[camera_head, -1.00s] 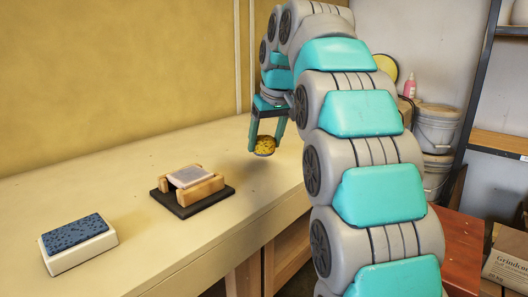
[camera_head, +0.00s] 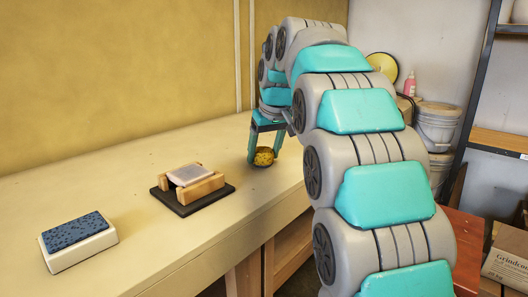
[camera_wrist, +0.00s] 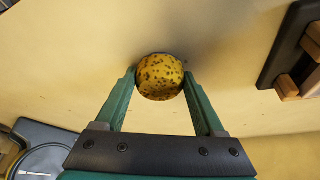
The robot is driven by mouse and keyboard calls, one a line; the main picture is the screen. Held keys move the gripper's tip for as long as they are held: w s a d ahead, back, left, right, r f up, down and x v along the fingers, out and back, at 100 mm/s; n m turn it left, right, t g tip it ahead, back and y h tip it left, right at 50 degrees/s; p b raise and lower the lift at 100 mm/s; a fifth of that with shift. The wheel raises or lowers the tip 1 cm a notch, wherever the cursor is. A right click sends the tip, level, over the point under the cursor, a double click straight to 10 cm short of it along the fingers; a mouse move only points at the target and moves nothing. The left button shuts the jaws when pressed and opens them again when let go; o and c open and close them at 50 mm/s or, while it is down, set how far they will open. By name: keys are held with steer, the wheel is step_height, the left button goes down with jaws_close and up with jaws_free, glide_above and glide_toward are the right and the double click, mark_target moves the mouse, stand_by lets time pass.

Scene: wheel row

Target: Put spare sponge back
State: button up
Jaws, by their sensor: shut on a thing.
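A round yellow sponge with dark specks (camera_head: 264,156) is between the fingers of my gripper (camera_head: 264,158), at or just above the bench top; whether it touches the bench I cannot tell. In the wrist view the sponge (camera_wrist: 160,77) sits between the two green fingertips (camera_wrist: 160,80), which are shut on it. A blue speckled sponge (camera_head: 73,231) lies on a white block-shaped holder (camera_head: 85,252) at the front left of the bench.
A dark base (camera_head: 170,203) with wooden blocks and a pale slab (camera_head: 188,175) stands mid-bench; its edge (camera_wrist: 272,70) shows in the wrist view. Buckets (camera_head: 436,128) stand at the right.

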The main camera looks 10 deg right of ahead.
steer(key=o, duration=1.2)
steer(key=shift+f, duration=0.1)
steer(key=shift+p+v, duration=1.45)
steer(key=shift+v, duration=4.75)
steer(key=shift+w, duration=0.1)
